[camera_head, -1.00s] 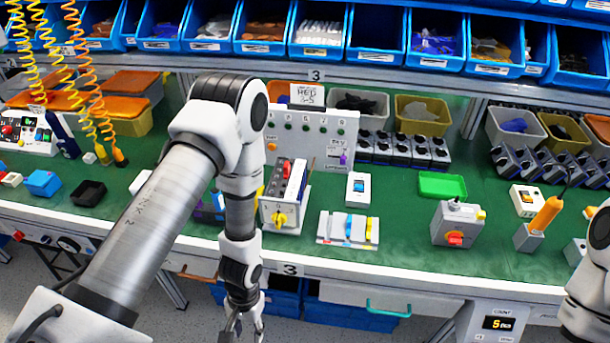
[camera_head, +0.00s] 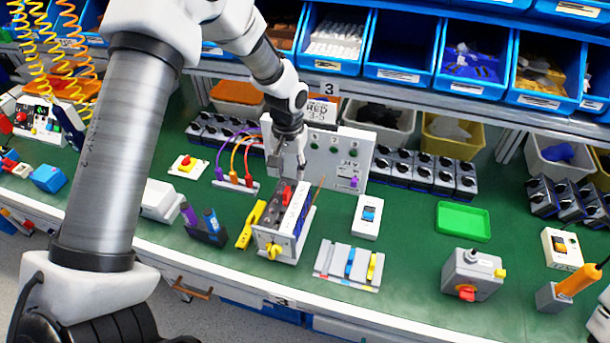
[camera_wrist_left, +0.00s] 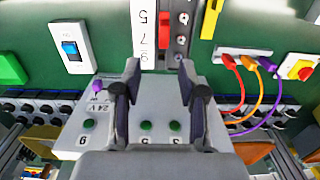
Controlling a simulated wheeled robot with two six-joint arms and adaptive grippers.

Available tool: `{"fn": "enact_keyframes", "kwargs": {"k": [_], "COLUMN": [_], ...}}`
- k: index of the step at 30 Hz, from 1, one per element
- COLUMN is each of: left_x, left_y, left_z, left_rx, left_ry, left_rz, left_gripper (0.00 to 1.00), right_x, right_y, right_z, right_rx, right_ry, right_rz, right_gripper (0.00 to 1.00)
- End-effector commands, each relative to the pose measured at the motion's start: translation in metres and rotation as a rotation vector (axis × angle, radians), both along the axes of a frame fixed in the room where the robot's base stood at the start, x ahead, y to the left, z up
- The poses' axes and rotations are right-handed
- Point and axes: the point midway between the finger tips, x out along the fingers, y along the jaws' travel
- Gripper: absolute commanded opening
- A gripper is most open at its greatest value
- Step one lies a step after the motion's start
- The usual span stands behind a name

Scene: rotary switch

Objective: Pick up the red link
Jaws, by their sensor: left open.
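The red link (camera_head: 287,194) is a small red piece on the dark terminal strip of a grey-white switch unit (camera_head: 291,245) with a yellow knob. My left gripper (camera_head: 288,167) is above the unit's back end, close to the red link. In the left wrist view, its two dark fingers (camera_wrist_left: 160,70) are spread apart with nothing between them. My right gripper is not in view.
A grey panel (camera_head: 335,165) with green buttons and a card (camera_head: 320,110) reading RED 3-5 stands behind the unit. A yellow tool (camera_head: 250,225) lies to its left and a blue rocker switch (camera_head: 368,215) to its right. A green tray (camera_head: 463,221) sits further right.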

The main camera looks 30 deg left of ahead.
Motion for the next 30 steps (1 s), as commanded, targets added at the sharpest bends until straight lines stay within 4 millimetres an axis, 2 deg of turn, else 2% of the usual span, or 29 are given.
{"fn": "enact_keyframes", "kwargs": {"k": [8,12,15,22,23,24,26,30], "left_x": [-0.002,-0.003,-0.003,-0.002,-0.002,-0.002,-0.002,-0.002], "left_y": [0.0,-0.001,-0.001,-0.001,-0.001,-0.001,-0.001,-0.001], "left_z": [-0.03,-0.055,-0.072,-0.078,-0.078,-0.078,-0.078,-0.078], "left_rx": [-0.001,0.0,0.0,0.0,0.0,0.0,0.0,0.0], "left_ry": [0.003,0.005,0.002,0.0,0.0,0.0,0.0,0.0], "left_rz": [0.0,-0.001,-0.002,-0.001,-0.001,-0.001,-0.001,-0.001], "left_gripper": [0.42,0.42,0.42,0.42,0.35,0.21,0.0,0.0], "right_x": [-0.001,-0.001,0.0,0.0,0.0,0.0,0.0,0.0], "right_y": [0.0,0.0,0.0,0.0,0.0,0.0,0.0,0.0], "right_z": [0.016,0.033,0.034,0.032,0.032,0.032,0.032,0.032], "right_rx": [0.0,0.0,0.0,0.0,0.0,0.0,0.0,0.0], "right_ry": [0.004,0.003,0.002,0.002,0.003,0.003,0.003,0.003], "right_rz": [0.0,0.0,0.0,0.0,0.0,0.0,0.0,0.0], "right_gripper": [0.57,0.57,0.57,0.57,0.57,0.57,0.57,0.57]}}
